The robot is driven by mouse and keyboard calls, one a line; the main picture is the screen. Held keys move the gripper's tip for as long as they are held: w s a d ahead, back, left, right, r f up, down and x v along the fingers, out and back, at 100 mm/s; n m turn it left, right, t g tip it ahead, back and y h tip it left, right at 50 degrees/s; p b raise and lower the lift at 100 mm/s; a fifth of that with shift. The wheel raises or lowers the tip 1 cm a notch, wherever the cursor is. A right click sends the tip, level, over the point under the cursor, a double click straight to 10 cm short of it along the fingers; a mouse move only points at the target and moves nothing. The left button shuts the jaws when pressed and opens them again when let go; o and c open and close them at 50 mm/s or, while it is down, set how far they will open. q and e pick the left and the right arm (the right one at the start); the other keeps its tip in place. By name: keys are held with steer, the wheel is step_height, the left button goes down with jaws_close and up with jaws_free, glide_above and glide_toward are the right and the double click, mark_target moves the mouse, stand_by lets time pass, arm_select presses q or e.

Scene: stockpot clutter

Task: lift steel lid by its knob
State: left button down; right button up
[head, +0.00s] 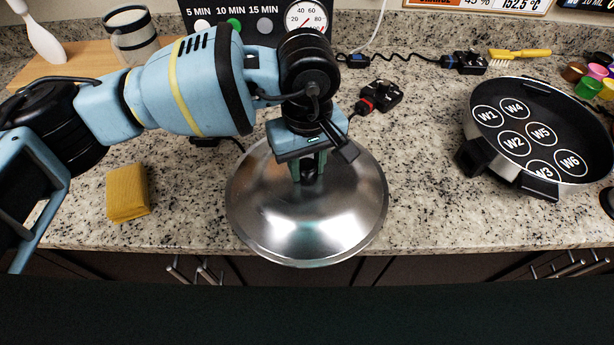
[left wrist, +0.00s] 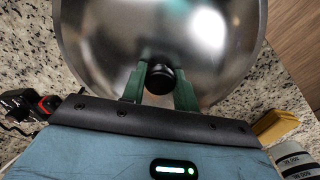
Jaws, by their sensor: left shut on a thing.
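The steel lid (head: 330,215) is a round shiny dome at the front middle of the counter in the head view. It also fills the top of the left wrist view (left wrist: 110,40). Its dark knob (left wrist: 160,78) sits between the green fingers of my left gripper (head: 309,172), which also shows in the left wrist view (left wrist: 160,85). The left gripper points down at the lid's middle and is shut on the knob. The pot beneath is hidden, and I cannot tell whether the lid is raised. My right gripper is not in view.
A yellow sponge (head: 127,193) lies on the granite counter (head: 430,215) to the left. A black pan with labelled discs (head: 545,105) stands at the right. Black plugs (head: 380,95) and cables lie behind the lid.

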mark_target(307, 164)
arm_select(q)
steer(key=shift+r, duration=0.1)
steer(key=shift+r, duration=0.5)
step_height(307, 164, up, 3)
steer(key=shift+f+b, duration=0.2)
steer(key=shift+b, duration=0.15)
steer(key=s+a+r+b, duration=0.1)
steer(key=s+a, duration=0.3)
steer(key=s, duration=1.1)
steer(key=shift+s+a+r, duration=0.15)
steer(key=shift+s+a, duration=0.05)
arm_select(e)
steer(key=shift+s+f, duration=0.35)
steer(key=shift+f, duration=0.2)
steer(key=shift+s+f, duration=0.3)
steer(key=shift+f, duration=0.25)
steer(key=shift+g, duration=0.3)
